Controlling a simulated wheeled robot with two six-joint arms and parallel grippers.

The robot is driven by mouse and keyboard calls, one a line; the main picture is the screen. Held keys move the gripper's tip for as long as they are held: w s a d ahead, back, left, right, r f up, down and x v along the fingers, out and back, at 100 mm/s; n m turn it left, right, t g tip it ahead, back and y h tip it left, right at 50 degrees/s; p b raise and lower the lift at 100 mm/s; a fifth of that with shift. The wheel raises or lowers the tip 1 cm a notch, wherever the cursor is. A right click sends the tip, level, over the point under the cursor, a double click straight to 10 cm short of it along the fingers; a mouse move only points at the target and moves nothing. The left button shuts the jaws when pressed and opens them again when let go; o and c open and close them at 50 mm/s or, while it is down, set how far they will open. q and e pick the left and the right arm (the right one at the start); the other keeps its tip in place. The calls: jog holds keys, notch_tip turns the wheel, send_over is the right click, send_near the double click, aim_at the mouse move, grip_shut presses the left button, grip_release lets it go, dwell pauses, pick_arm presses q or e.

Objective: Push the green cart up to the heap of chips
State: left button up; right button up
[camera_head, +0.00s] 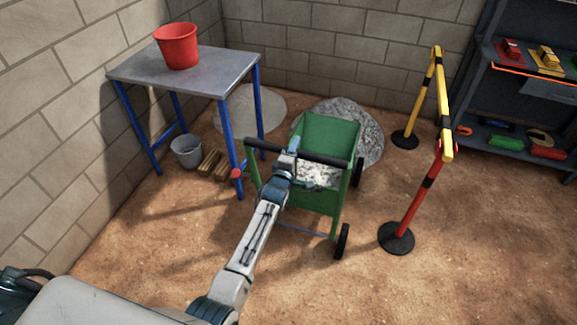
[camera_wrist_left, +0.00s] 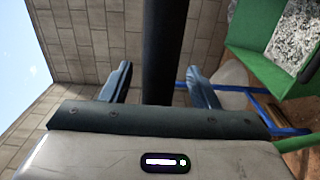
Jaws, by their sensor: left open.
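The green cart (camera_head: 331,132) stands on the sandy floor, with grey chips (camera_head: 318,175) in its tray; its green side also shows in the left wrist view (camera_wrist_left: 262,72). The grey heap of chips (camera_head: 371,137) lies just behind the cart, partly hidden by it. I cannot tell whether they touch. My left gripper (camera_head: 290,156) is at the cart's black handle bar (camera_head: 325,159). In the left wrist view its fingers (camera_wrist_left: 160,85) are apart, one on each side of the black bar (camera_wrist_left: 166,40). My right gripper is not in view.
A blue-legged table (camera_head: 215,78) with a red bucket (camera_head: 177,46) stands left of the cart. A grey bucket (camera_head: 186,151) and wooden blocks (camera_head: 212,163) are by it. A paler heap (camera_head: 268,108) lies behind. A red and yellow barrier (camera_head: 419,200) and shelves (camera_head: 530,90) stand right.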

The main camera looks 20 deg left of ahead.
pick_arm(q)
jog(key=shift+s+p, duration=0.25)
jog(key=shift+p, duration=0.05)
jog(key=s+p, duration=0.7)
jog(key=s, duration=0.4)
jog(key=shift+s+a+p, duration=0.2)
jog(key=shift+s+p, duration=0.05)
jog(key=shift+p, duration=0.1)
jog(key=s+a+f+m+g+b, duration=0.1)
jog(key=s+a+f+m+g, duration=0.15)
jog(key=s+f, duration=0.65)
jog(key=s+a+f+m+g+b, duration=0.1)
jog(key=s+f+m+g+b, duration=0.25)
jog(key=f, duration=0.95)
jog(key=s+a+f+m+g+p, duration=0.1)
jog(key=s+a+f+m+g, duration=0.15)
jog(key=s+f, duration=0.75)
jog(key=s+a+f+m+g+b, duration=0.1)
jog(key=s+f, duration=0.4)
jog(key=s, duration=0.5)
jog(key=s+a+f+m+g+y+b, duration=0.1)
jog(key=s+a+f+m+g, duration=0.2)
jog(key=s, duration=0.8)
jog(key=s+a+f+m+g+b, duration=0.1)
jog(key=s+f+m+g, duration=0.3)
jog(key=s+f, duration=0.5)
jog(key=shift+s+a+m, duration=0.4)
jog(key=shift+s+m, duration=0.35)
jog(key=shift+s, duration=0.3)
